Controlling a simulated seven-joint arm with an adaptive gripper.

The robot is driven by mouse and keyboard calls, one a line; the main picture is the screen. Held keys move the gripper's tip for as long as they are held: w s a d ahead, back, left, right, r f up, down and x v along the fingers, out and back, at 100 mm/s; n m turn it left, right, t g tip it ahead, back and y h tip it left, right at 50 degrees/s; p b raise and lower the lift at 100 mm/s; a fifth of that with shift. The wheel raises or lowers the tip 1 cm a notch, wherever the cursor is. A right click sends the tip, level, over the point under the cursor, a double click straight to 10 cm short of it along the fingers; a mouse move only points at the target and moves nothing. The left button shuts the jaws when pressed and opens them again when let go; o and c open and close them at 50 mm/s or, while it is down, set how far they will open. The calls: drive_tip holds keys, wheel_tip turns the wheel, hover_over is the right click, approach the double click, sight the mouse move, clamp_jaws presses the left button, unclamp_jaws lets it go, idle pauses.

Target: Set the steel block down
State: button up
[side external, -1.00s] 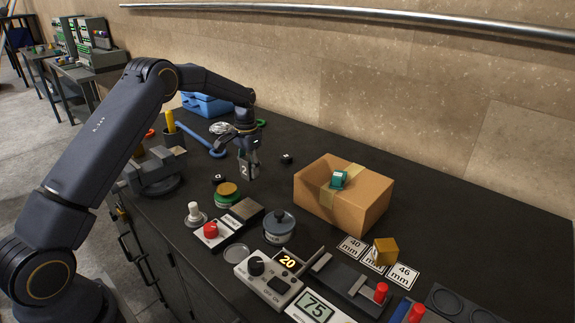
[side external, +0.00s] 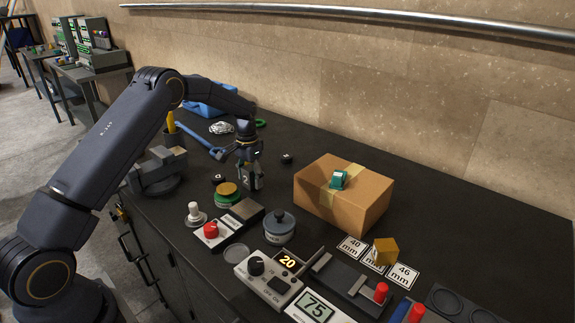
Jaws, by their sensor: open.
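The steel block (side external: 247,183) is grey with a "2" on its face. It stands upright low at the table surface, behind the green-and-yellow round piece (side external: 227,192). It looks as if it rests on the black table, though its bottom edge is partly hard to make out. My gripper (side external: 250,165) points down at the block's top with its jaws open, the fingers at or around its upper part. Whether the fingers touch the block is too small to tell.
A cardboard box (side external: 343,199) with a teal item on top stands to the right. A small black weight (side external: 287,158) lies behind, another (side external: 218,179) to the left. A grey vise (side external: 157,173) and blue wrench (side external: 200,143) are farther left. A blue-grey lidded pot (side external: 279,227) stands in front.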

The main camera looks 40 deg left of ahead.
sight(250, 168)
wheel_tip(250, 168, up, 12)
drive_tip(key=s+d+r+t, duration=0.3)
drive_tip(key=s+d+r, duration=0.7)
drive_tip(key=s+r, duration=0.45)
drive_tip(key=s+d+f+t, duration=0.1)
drive_tip(key=s+d, duration=0.2)
drive_tip(key=s, duration=0.6)
drive_tip(key=s+d+f+t, duration=0.1)
drive_tip(key=s+d+f, duration=0.1)
drive_tip(key=s, duration=0.7)
drive_tip(key=shift+d+f+t, duration=0.15)
drive_tip(key=shift+d+t, duration=0.15)
drive_tip(key=shift+d, duration=0.2)
